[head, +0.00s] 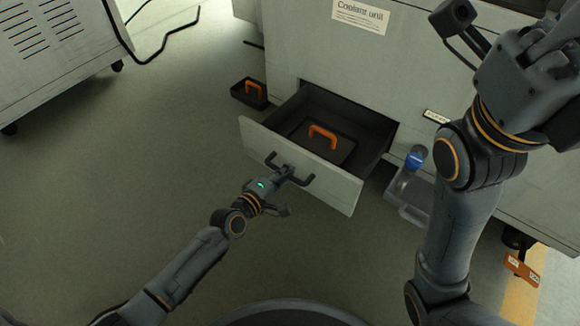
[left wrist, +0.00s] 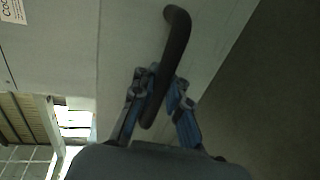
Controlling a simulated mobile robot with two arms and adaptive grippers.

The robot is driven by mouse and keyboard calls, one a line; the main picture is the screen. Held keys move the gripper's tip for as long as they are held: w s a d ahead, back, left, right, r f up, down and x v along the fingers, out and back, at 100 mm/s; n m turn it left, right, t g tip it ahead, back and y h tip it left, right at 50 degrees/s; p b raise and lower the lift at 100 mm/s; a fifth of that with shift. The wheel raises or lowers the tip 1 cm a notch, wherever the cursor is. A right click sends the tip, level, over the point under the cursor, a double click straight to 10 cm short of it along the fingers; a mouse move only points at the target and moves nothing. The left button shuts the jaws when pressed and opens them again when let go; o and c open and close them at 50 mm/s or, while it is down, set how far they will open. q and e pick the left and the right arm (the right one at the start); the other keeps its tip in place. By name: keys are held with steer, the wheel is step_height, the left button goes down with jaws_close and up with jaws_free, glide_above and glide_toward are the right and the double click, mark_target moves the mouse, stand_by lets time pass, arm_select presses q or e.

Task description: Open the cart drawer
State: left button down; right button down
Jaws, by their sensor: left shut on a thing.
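The drawer (head: 336,186) is pulled out of the grey cabinet marked as a coolant unit (head: 315,42), and its inside shows. Its pale front carries a dark bar handle (head: 307,181). A dark tray with an orange handle (head: 322,134) lies in the drawer. My left gripper (head: 284,172) is shut on the drawer handle. In the left wrist view the two fingers (left wrist: 160,88) are on either side of the dark handle (left wrist: 178,35), near its lower end. My right arm rises at the right, but its fingers are not in view.
A small dark box with an orange handle (head: 249,94) stands on the floor left of the drawer. A clear container with a blue part (head: 409,190) stands right of it. A grey vented cabinet (head: 60,50) is at upper left. The floor at left is clear.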

arm_select(q)
steer(key=shift+r, duration=0.1)
steer(key=c, duration=1.7)
jaws_free()
steer(key=o, duration=0.4)
steer(key=shift+c, duration=0.2)
steer(key=shift+s+a, duration=0.1)
steer(key=v, duration=1.2)
